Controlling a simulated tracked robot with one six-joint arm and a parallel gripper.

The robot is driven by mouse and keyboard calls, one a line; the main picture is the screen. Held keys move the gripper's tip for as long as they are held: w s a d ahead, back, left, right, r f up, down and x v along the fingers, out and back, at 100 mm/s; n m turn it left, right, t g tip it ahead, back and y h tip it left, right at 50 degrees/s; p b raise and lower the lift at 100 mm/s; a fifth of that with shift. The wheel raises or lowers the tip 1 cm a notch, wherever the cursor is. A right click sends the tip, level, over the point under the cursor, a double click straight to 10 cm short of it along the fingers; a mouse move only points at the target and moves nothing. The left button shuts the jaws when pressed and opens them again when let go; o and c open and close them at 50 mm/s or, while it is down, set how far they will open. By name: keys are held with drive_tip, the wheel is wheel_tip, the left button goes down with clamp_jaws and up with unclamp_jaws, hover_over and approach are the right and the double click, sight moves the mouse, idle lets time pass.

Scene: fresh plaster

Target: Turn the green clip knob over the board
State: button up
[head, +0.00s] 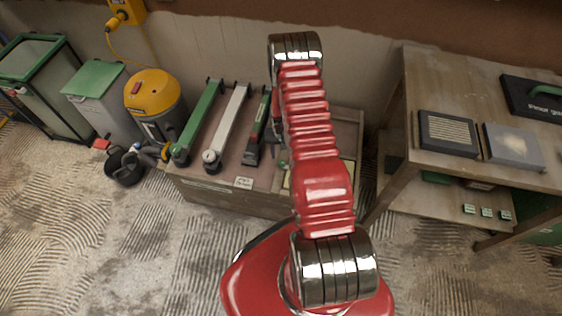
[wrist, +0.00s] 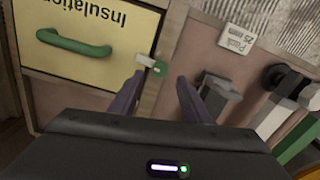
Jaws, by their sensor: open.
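The insulation board (wrist: 95,22) is yellow with a green handle (wrist: 72,43) and lies in a compartment of a wooden box in the wrist view. The clip is a small pale bar by the board's edge, ending in the green clip knob (wrist: 159,68). My gripper (wrist: 160,79) is open, with its two dark fingers apart and the knob showing between and just beyond their tips. I cannot tell whether they touch it. In the head view my red arm hides the knob and most of the board; a pale yellow part (head: 347,172) shows beside the arm.
Green, white and dark long tools (head: 226,128) lie in the box left of my arm, near a small printed label (head: 244,183). A wooden workbench (head: 400,160) with dark-framed panels stands at the right. A yellow vacuum (head: 153,95) and bins stand at the left.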

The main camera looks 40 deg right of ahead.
sight(281, 163)
drive_tip(key=shift+f, duration=3.15)
drive_tip(key=c, duration=1)
